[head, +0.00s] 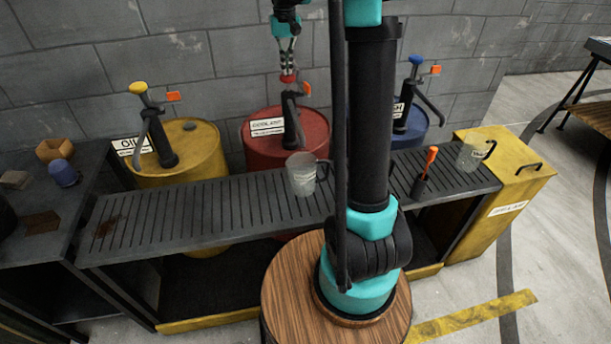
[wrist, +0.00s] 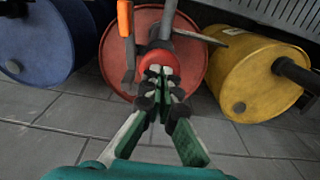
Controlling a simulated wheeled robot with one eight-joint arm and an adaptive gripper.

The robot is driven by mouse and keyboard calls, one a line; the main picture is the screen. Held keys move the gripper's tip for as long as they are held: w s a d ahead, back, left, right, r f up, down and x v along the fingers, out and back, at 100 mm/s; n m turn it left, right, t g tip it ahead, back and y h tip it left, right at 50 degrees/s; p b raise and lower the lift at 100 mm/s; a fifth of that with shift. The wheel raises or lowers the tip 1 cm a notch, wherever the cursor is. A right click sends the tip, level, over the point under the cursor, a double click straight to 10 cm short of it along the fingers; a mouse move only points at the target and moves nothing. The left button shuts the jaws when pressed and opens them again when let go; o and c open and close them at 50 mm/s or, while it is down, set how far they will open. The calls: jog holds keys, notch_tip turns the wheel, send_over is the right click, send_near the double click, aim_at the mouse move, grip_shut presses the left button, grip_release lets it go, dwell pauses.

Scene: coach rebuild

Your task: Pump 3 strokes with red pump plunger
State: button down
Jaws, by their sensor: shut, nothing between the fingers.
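The red pump plunger (head: 287,79) tops the dark pump (head: 292,120) on the red coolant drum (head: 318,128). The plunger knob also shows in the wrist view (wrist: 158,65), in front of the red drum (wrist: 189,30). My gripper (head: 288,70) is above the plunger, fingers pointing down at it. In the wrist view my gripper (wrist: 161,74) has its fingertips together over the knob, at or very near its top. The fingers are shut with nothing between them. Whether they touch the knob I cannot tell. A clear jug (head: 302,174) stands on the slatted bench below the pump.
A yellow oil drum (head: 203,150) with a yellow-knobbed pump stands left. A blue drum (head: 415,131) with a blue-knobbed pump stands right. The slatted bench (head: 210,215) also bears an orange-handled tool (head: 430,160) and another clear jug (head: 471,156). A stone wall (head: 180,55) is behind.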

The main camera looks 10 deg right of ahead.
jog(key=shift+f, duration=1.3)
dwell(0.4)
jog(key=shift+r, duration=3.65)
jog(key=shift+f, duration=0.15)
jog(key=shift+f, duration=3.55)
jog(key=shift+r, duration=0.1)
jog(key=shift+r, duration=3.6)
